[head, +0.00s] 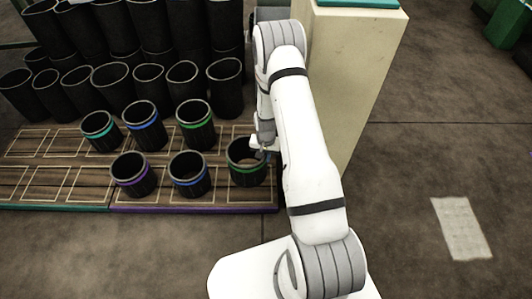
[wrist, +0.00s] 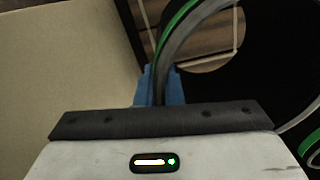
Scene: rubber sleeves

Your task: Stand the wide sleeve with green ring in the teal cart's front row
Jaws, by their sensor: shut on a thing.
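A black sleeve with a green ring (head: 247,176) is over the right end of the purple-edged cart (head: 225,208). My gripper (head: 262,152) is at its right rim. In the wrist view, the blue fingers of my gripper (wrist: 158,88) are shut on the sleeve's wall, with the green ring (wrist: 174,28) beside them. I cannot tell whether the sleeve's base touches the deck. Another sleeve with a green ring (head: 196,135) stands in the row behind. The teal-edged cart (head: 50,208) is at the left, and its outlined front-row cells look empty.
Many plain black sleeves (head: 60,97) crowd behind. A beige pillar (head: 350,70) stands close to the right of my arm. The floor at right is open.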

